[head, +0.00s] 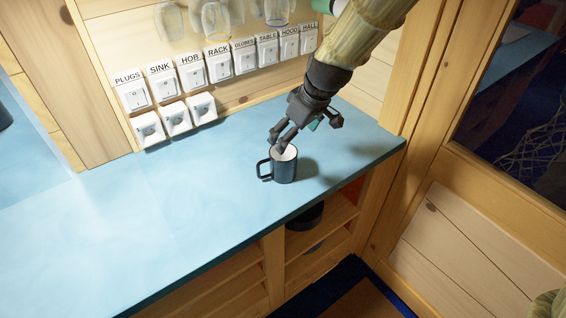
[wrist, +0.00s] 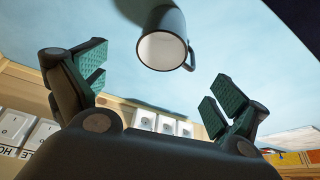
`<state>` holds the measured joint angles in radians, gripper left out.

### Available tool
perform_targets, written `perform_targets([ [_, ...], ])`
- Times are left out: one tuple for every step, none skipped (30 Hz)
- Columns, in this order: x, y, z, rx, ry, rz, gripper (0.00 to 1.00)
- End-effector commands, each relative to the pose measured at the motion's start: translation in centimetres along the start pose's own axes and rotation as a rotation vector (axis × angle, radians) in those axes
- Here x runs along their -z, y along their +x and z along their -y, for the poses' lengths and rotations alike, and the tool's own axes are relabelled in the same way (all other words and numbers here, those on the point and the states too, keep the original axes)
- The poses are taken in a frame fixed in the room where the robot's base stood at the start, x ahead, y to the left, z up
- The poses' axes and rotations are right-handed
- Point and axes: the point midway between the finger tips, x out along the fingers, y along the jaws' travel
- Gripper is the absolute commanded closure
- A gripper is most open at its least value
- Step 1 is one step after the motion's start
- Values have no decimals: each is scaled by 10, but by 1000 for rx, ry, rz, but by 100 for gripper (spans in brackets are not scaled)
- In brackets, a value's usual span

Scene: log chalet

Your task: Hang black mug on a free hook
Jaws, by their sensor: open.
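The black mug (head: 284,168), dark outside with a pale inside, stands upright on the blue counter (head: 170,215), its handle to the left. In the wrist view the mug (wrist: 163,50) shows its open mouth, with the handle at its right. My gripper (head: 304,132) is open and empty, tilted down just above and behind the mug; one finger overlaps the rim in the picture, and I cannot tell whether it touches. In the wrist view the mug lies beyond the spread green-padded fingers (wrist: 157,92), roughly between them. No hook can be made out in either view.
Labelled white switches (head: 191,72) and several sockets (head: 176,117) line the wall behind. Clear glasses (head: 215,20) hang upside down above them. A wooden post and panel (head: 425,130) bound the counter's right end. The counter's left side is clear.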

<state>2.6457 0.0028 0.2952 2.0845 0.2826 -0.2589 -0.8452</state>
Motion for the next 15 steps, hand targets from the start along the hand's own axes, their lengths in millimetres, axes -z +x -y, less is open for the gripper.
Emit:
perform_targets([
  [0, 6, 1, 2, 0, 2, 3],
  [0, 10, 1, 2, 0, 2, 3],
  [0, 15, 1, 1, 0, 1, 3],
  [0, 18, 1, 1, 0, 1, 3],
  [0, 21, 1, 2, 0, 2, 3],
  [0, 26, 1, 1, 1, 2, 3],
  [0, 28, 1, 1, 0, 1, 3],
  [0, 30, 1, 0, 0, 1, 3],
  [0, 33, 1, 0, 0, 1, 3],
  [0, 35, 1, 1, 0, 1, 3],
  [0, 37, 1, 1, 0, 1, 3],
  [-1, 38, 0, 0, 0, 1, 3],
  [-1, 39, 0, 0, 0, 1, 3],
  [-1, 39, 0, 0, 0, 1, 3],
  [-1, 40, 0, 0, 1, 1, 3],
])
